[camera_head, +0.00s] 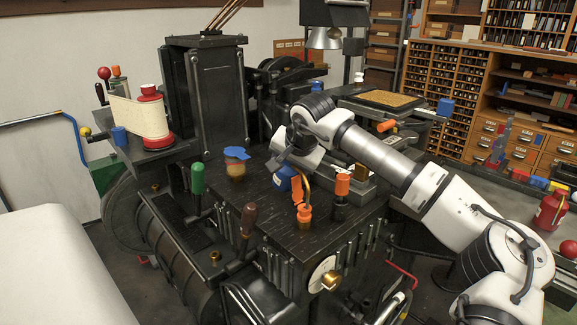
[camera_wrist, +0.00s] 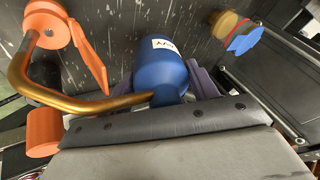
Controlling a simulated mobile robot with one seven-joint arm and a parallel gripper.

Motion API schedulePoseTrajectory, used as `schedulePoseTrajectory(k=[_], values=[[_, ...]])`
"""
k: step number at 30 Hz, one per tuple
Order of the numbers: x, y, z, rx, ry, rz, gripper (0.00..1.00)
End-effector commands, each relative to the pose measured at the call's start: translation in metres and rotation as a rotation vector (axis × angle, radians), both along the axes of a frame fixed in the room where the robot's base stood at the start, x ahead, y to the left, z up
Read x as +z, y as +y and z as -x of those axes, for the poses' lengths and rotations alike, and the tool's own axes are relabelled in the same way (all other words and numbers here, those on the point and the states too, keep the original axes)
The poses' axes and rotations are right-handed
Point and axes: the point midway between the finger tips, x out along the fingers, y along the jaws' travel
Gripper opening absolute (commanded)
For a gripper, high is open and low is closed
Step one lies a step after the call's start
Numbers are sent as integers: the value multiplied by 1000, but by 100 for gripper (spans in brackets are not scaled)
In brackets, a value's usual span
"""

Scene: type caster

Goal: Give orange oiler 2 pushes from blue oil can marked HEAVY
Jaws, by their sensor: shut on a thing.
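My gripper (camera_wrist: 163,88) is shut on the blue oil can (camera_wrist: 158,62), with one grey finger on each side of it. The can's white label is partly readable and seems to end in "VY". In the head view the can (camera_head: 283,178) is tilted just above the black machine top. Its curved brass spout (camera_wrist: 70,103) arcs over to the orange oiler (camera_wrist: 45,27), which also shows in the head view (camera_head: 304,211). The oiler's orange lid (camera_head: 297,188) stands open. The spout end is at the oiler's mouth; I cannot tell whether it touches.
A brass oiler with a blue lid (camera_head: 236,163) stands behind and left. An orange-topped post (camera_head: 342,186) stands close on the right of the orange oiler. Green (camera_head: 198,180) and brown (camera_head: 248,218) lever handles rise at the left front.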

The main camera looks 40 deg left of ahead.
Motion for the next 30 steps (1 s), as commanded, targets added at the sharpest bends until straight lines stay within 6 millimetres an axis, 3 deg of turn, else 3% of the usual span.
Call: schedulePoseTrajectory(k=[1,30], values=[[-9,-3,-3,-6,4,12,15],[-20,-3,-2,-6,7,14,16]])
